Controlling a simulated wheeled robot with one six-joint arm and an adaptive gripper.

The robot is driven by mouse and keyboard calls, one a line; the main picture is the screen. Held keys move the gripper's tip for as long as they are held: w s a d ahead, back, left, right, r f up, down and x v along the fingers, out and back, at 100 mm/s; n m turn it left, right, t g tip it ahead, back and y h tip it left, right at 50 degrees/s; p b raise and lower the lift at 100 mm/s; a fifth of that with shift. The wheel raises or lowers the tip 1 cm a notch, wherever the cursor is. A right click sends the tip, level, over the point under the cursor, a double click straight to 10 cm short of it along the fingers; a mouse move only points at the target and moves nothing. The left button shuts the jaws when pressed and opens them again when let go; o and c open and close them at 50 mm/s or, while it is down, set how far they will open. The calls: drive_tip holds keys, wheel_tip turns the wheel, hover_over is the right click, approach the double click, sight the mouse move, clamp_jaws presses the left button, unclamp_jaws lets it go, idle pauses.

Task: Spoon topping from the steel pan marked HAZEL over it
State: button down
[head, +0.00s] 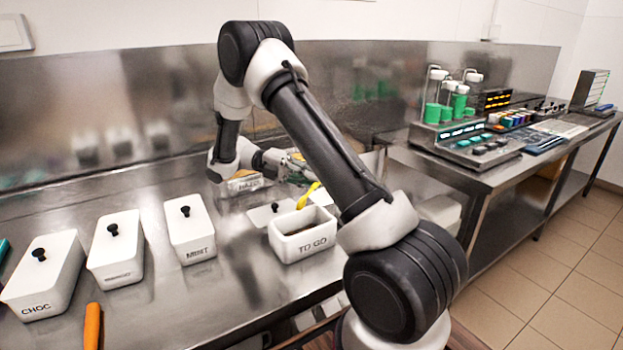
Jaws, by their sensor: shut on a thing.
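My gripper (297,172) is at the back middle of the steel counter, partly hidden behind my own arm. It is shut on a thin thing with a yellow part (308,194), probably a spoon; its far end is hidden. A pan (245,184) with a small label and tan contents stands just left of and below the gripper. Its label is too small to read for certain. A white tub marked TO GO (303,242) stands open in front, with dark brown contents. The gripper is behind and above this tub, apart from it.
A white lid with a black knob (268,215) lies beside the open tub. Lidded white tubs marked CHOC (42,285) and MINT (190,232), and another (116,255), stand left. An orange handle (92,326) is at the front. A side bench (470,170) holds equipment.

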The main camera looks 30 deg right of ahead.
drive_tip(key=r+t+y, duration=0.1)
drive_tip(key=t, duration=0.2)
drive_tip(key=s+r+t+y, duration=0.1)
drive_tip(key=t+y, duration=0.1)
drive_tip(key=d+r+t+y, duration=0.1)
drive_tip(key=t+y, duration=0.1)
drive_tip(key=t, duration=0.1)
drive_tip(key=shift+s+m+t, duration=0.3)
drive_tip(key=shift+s+m, duration=0.1)
drive_tip(key=shift+s+d+r+t+y, duration=0.2)
drive_tip(key=shift+r+t+y, duration=0.3)
drive_tip(key=shift+t, duration=0.35)
drive_tip(key=shift+s+d+r+t+y, duration=0.1)
drive_tip(key=shift+s+r+t+y, duration=0.35)
drive_tip(key=shift+t, duration=0.35)
drive_tip(key=shift+s+d+r+t+y, duration=0.15)
drive_tip(key=shift+r+t+y, duration=0.3)
drive_tip(key=shift+t+y, duration=0.3)
